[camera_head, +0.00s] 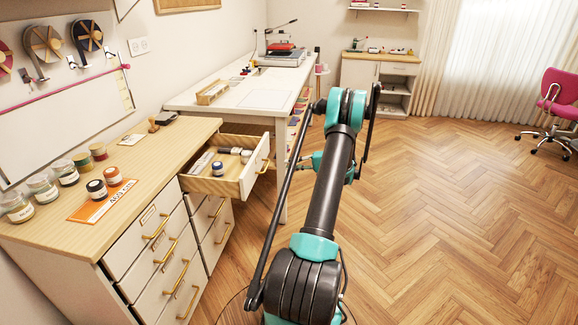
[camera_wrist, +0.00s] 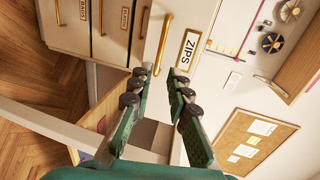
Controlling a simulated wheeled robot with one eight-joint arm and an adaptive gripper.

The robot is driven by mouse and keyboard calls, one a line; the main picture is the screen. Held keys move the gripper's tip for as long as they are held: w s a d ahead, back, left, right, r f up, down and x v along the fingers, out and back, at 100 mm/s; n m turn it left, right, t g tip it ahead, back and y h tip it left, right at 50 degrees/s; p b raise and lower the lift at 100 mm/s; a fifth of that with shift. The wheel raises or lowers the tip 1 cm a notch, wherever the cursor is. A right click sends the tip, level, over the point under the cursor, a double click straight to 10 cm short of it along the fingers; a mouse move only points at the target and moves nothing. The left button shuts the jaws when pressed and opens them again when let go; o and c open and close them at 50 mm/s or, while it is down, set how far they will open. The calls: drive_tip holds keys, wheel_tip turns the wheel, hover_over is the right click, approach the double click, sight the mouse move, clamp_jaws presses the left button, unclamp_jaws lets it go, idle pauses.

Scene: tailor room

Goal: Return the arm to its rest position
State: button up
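My arm (camera_head: 330,185) reaches up and away from the bottom of the head view, with its elbow (camera_head: 345,105) at the far end. The gripper is hidden in that view. In the wrist view, my gripper (camera_wrist: 158,76) is open, with its two green fingers apart and nothing held between them. Beyond the fingertips is a pale drawer front labelled ZIPS (camera_wrist: 188,50) with a brass handle (camera_wrist: 163,42). I cannot tell how far the fingers are from the handle, but they do not appear closed on it.
An open drawer (camera_head: 235,190) holding a jar and small items juts from the wooden-topped cabinet (camera_head: 130,160). Jars stand on the cabinet top. A white worktable (camera_head: 240,92) is behind. The wooden floor (camera_head: 470,210) to the right is clear; a pink chair (camera_head: 555,95) stands far right.

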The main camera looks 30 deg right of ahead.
idle(0.3)
drive_tip(key=s+a+r+n+g+h, duration=0.1)
drive_tip(key=s+a+r+g+h, duration=0.3)
drive_tip(key=a, duration=0.8)
drive_tip(key=s+a+r+n+g+h, duration=0.15)
drive_tip(key=s+a+r, duration=0.4)
drive_tip(key=a, duration=0.55)
drive_tip(key=s+a+f+n+h, duration=0.1)
drive_tip(key=s+a+n+h, duration=0.1)
drive_tip(key=s, duration=1.1)
drive_tip(key=s+a+f+n+h, duration=0.2)
drive_tip(key=s+h, duration=0.3)
drive_tip(key=s, duration=0.8)
drive_tip(key=shift+s+a+n, duration=0.35)
drive_tip(key=shift+a, duration=0.5)
